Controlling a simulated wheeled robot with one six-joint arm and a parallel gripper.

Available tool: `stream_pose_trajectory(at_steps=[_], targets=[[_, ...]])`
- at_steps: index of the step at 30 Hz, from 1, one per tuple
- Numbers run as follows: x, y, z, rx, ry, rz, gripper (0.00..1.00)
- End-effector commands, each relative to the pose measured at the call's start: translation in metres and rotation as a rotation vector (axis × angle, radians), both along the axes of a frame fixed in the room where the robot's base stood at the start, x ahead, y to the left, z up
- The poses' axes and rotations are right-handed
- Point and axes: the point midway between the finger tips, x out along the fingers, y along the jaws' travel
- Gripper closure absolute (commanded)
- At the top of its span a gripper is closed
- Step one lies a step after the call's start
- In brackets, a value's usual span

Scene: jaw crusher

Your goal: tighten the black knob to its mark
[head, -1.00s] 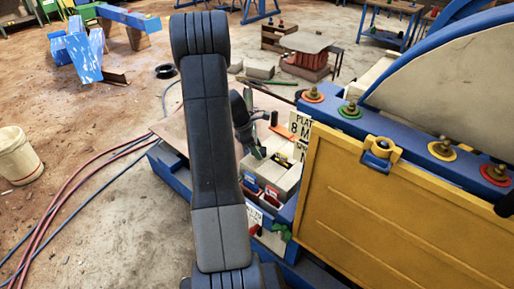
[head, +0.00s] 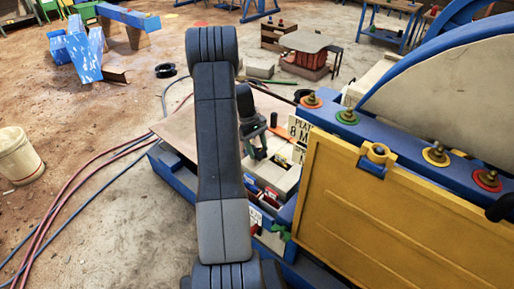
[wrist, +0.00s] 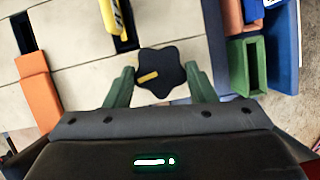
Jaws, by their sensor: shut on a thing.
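The black knob (wrist: 165,70) is star-shaped with several rounded lobes and shows in the wrist view. A short yellow line (wrist: 148,77) on its face runs from near the middle toward the left, slightly downward. My gripper (wrist: 160,78) has its two green fingers on the left and right sides of the knob and is shut on it. In the head view my gripper (head: 255,140) is low over the pale box on the blue machine base, partly behind my arm. I cannot make out the knob there, nor a clear mark for it in either view.
In the wrist view an orange block (wrist: 38,92) lies left, a yellow piece (wrist: 116,20) sits in a dark slot above, and green and blue bins (wrist: 247,62) stand right. In the head view the yellow guard panel (head: 390,215) stands close right. Hoses (head: 75,205) cross the floor left.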

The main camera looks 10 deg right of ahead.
Motion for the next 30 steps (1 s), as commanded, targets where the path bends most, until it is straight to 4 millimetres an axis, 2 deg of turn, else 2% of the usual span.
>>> stream_pose_trajectory(at_steps=[15, 21, 30], targets=[[0.0017, -0.0050, 0.0005, -0.001, -0.001, -0.463, 0.73], [0.0015, -0.0056, 0.0004, 0.000, -0.001, -0.588, 0.73], [0.0013, -0.0064, 0.0003, -0.001, -0.001, -0.686, 0.73]])
